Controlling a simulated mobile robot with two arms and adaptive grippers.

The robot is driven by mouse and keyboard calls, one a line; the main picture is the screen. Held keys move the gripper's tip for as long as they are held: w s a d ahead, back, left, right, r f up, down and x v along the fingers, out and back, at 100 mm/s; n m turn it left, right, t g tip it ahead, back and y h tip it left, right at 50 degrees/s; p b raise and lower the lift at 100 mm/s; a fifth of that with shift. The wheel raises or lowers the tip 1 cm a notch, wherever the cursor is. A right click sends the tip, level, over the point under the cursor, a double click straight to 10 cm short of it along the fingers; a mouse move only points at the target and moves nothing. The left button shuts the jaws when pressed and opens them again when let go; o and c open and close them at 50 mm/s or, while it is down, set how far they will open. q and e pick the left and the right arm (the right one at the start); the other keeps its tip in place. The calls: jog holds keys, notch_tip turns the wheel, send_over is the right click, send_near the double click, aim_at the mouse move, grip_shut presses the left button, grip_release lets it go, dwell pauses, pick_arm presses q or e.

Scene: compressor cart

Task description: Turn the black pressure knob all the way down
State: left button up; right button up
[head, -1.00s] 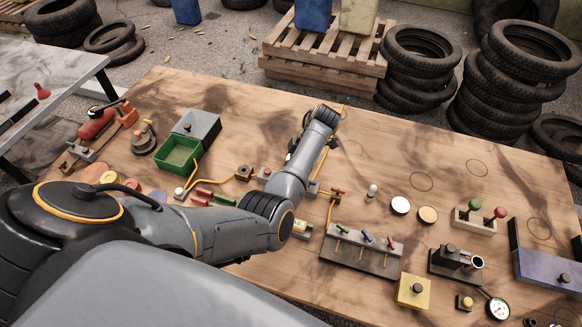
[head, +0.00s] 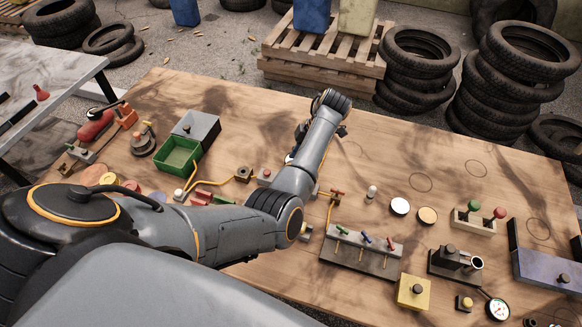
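Several black knobs show at the lower right, and I cannot tell for certain which is the pressure knob. Another black knob (head: 450,248) is on a dark block, and one (head: 565,278) is on a blue-grey box. My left arm reaches over the table's middle; its gripper (head: 301,133) is mostly hidden behind the wrist, far left of these knobs. My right gripper is not in view.
A panel with coloured toggles (head: 362,251) stands right of my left arm. A green bin (head: 180,154), a yellow hose (head: 211,183) and a red-handled valve (head: 336,193) are nearby. The wooden table (head: 400,150) is bare at centre back. Tyres stand behind it.

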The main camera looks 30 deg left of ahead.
pick_arm(q)
jog(key=v, duration=0.6)
jog(key=shift+r, duration=0.25)
